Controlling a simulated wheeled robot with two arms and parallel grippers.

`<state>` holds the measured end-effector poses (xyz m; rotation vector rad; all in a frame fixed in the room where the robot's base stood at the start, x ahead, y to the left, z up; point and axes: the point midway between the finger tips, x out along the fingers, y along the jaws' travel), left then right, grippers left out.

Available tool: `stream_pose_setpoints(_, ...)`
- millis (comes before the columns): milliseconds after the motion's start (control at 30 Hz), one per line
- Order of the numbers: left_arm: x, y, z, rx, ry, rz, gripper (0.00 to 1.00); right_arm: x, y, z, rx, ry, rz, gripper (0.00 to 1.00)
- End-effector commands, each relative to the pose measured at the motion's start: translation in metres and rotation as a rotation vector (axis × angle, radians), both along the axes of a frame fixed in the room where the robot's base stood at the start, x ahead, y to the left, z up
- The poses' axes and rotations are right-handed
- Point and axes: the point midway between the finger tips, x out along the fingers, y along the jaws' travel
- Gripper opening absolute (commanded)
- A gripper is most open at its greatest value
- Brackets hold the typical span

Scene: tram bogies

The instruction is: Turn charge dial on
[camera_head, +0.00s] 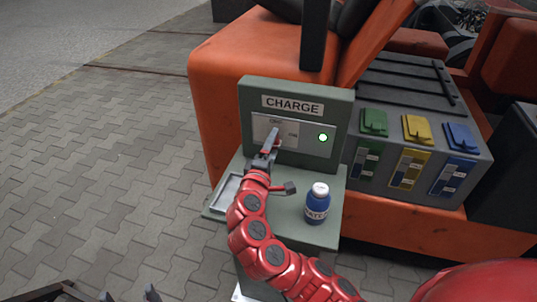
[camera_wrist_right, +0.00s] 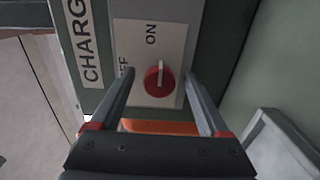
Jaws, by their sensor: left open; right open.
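The charge dial (camera_wrist_right: 159,80) is a round red knob with a white pointer bar on a light plate. In the right wrist view its bar points up toward the "ON" label; the partly hidden "OFF" label is to its left. My right gripper (camera_head: 271,136) is open in front of the dial plate, its fingers spread on both sides of the knob, with gaps visible. In the head view it hides most of the dial. A green light (camera_head: 323,138) glows on the CHARGE panel (camera_head: 246,122). My left gripper (camera_head: 110,294) shows only partly at the bottom left, open and far from the panel.
A blue bottle with a white cap (camera_head: 317,204) stands on the green shelf right of my right arm. A grey tray (camera_head: 227,192) is on the shelf's left. An orange vehicle (camera_head: 222,84) stands behind. Paved floor (camera_head: 120,150) at left is clear.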

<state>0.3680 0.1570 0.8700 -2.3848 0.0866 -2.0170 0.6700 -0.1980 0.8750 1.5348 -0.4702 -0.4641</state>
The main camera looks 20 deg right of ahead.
Motion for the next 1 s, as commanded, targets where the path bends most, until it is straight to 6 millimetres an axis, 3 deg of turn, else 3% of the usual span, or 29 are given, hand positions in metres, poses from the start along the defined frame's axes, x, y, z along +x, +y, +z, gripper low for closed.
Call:
stream_pose_setpoints(167,0.0,0.0,-0.001,0.0,0.0,0.0,0.77,-0.017,0.015,0.0,-0.002,-0.001,0.008,0.79)
stream_pose_setpoints(600,0.0,0.0,0.001,0.0,0.0,0.0,0.77,-0.101,0.071,0.0,0.003,0.003,0.008,0.79)
stream_pose_setpoints(1000,0.0,0.0,0.01,0.0,0.0,0.0,0.77,-0.14,0.096,0.0,0.002,0.001,0.003,0.79)
